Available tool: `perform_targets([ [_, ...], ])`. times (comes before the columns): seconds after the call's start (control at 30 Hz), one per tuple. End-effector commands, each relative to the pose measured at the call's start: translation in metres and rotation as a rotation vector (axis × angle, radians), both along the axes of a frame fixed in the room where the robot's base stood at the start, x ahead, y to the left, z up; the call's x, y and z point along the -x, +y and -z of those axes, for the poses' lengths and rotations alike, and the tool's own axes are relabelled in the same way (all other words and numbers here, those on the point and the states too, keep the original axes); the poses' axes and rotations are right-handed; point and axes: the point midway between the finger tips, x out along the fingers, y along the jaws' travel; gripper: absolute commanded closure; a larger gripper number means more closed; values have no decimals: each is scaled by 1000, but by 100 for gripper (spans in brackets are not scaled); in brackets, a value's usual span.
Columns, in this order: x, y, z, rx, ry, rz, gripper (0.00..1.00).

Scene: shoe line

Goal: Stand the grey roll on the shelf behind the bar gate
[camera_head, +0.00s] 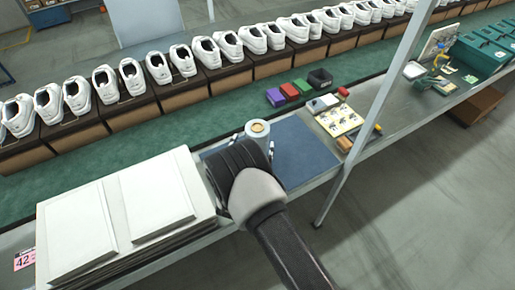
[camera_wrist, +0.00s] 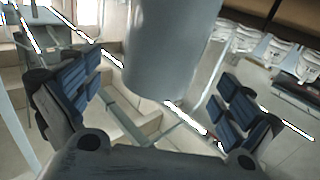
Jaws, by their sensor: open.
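The grey roll (camera_head: 258,128) shows its pale round end above the blue mat (camera_head: 305,155) in the head view. It looks upright, with its lower part hidden behind my arm. In the wrist view the roll (camera_wrist: 168,50) is a large smooth grey cylinder coming in from the top. My gripper (camera_wrist: 158,105) is open, with one dark blue padded finger to each side of the roll and visible gaps between. In the head view my gripper (camera_head: 236,168) is mostly hidden by my own wrist. I cannot make out the shelf or the bar gate for sure.
White panels (camera_head: 130,215) lie stacked on the bench at left. A row of white shoes (camera_head: 227,45) stands on boxes behind. A metal post (camera_head: 372,120) rises at right.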

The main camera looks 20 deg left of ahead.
Motion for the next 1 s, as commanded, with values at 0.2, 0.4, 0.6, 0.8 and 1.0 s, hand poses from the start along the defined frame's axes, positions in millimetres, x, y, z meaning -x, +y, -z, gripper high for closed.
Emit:
perform_targets([
  [0.2, -24, 1, 0, -3, -2, 3, 1],
  [0.4, -49, 3, 0, -1, 0, 1, 1],
  [0.6, -53, 4, -1, 1, 0, 0, 1],
  [0.8, -53, 4, -1, 1, 0, 0, 9],
  [1.0, -53, 4, -1, 0, 0, 0, 22],
])
